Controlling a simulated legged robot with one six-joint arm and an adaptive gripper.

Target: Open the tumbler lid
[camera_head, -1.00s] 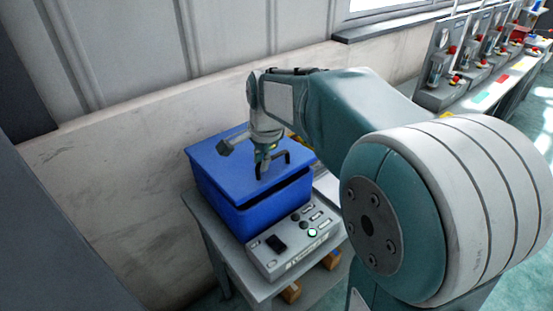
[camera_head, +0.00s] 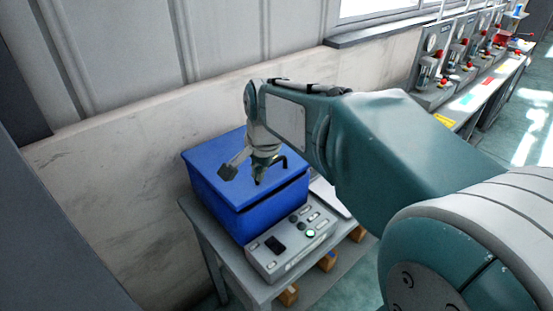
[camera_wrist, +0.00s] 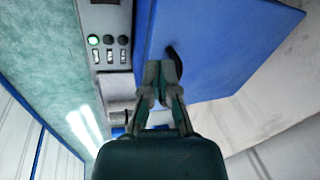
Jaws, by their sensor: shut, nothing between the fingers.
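The tumbler is a blue box (camera_head: 222,203) with a flat blue lid (camera_head: 212,160), standing on a grey table. The lid lies nearly flat over the box, with a thin dark gap along its front right edge. A black handle (camera_head: 285,161) rises from the lid, partly hidden by my gripper. My gripper (camera_head: 258,181) points down just over the lid beside the handle. In the wrist view my gripper (camera_wrist: 162,68) is shut and empty, with the dark handle (camera_wrist: 173,58) just beyond its fingertips. I cannot tell whether they touch. The lid (camera_wrist: 220,40) fills the upper right there.
A grey control panel (camera_head: 270,262) with buttons and a green light sits in front of the box. The grey table (camera_head: 222,250) has narrow free edges. A wall (camera_head: 110,190) stands close behind. A bench with several gauge units (camera_head: 460,60) is far right.

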